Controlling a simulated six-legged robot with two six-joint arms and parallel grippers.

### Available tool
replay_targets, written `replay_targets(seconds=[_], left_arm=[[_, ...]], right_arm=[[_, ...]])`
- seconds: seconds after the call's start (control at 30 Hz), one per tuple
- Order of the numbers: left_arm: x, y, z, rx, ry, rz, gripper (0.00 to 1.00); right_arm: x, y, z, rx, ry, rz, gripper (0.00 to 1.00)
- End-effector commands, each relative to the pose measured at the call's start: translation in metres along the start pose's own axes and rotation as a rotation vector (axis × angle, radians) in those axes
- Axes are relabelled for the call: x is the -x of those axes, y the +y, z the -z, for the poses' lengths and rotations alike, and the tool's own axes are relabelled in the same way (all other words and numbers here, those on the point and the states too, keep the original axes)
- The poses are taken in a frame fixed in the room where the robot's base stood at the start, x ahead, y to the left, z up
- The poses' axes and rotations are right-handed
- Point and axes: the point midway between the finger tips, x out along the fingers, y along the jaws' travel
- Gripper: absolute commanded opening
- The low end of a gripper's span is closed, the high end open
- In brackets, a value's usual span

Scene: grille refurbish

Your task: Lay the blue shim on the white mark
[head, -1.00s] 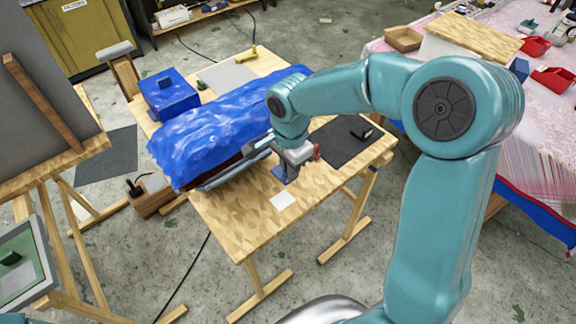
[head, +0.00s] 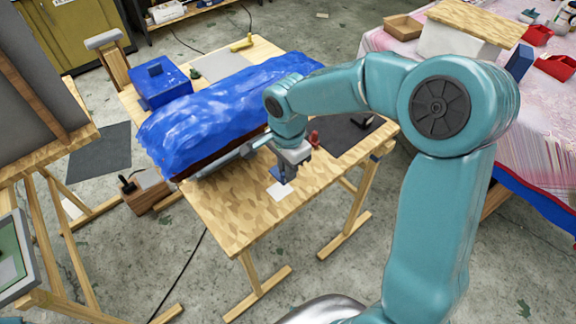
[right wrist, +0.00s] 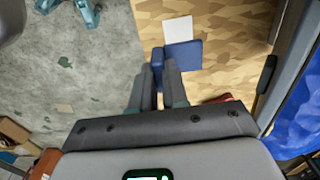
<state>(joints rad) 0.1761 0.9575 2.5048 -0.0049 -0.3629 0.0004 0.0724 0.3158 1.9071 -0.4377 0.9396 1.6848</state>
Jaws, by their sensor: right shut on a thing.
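The blue shim (head: 277,173) is held in my right gripper (head: 287,177), whose jaws are shut on it. In the right wrist view the shim (right wrist: 184,56) shows at and beside the fingertips of the gripper (right wrist: 158,62). The white mark (head: 280,191) is a pale square on the wooden tabletop. In the right wrist view the mark (right wrist: 178,28) lies just beyond the shim, whose far edge appears to meet or slightly overlap the mark's near edge. I cannot tell how high the shim is above the table. My left gripper is not in view.
A crumpled blue cover (head: 215,110) lies over a long object on the wooden table (head: 235,218). A blue box (head: 160,84) stands behind it. A dark mat (head: 345,138) and a small red object (head: 314,138) are to the right. The table's front area is bare.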

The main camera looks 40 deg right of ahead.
Motion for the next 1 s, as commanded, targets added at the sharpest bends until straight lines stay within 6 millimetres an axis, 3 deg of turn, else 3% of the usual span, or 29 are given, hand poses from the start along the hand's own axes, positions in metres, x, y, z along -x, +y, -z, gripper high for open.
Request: replay_targets(seconds=[0.03,0.5,1.0], left_arm=[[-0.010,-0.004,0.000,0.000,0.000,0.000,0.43],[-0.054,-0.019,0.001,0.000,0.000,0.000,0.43],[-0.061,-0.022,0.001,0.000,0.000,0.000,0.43]], right_arm=[[-0.011,0.000,0.000,0.001,0.000,0.000,0.00],[-0.062,0.000,0.000,0.000,0.000,-0.001,0.00],[-0.070,0.000,0.000,0.000,0.000,0.000,0.00]])
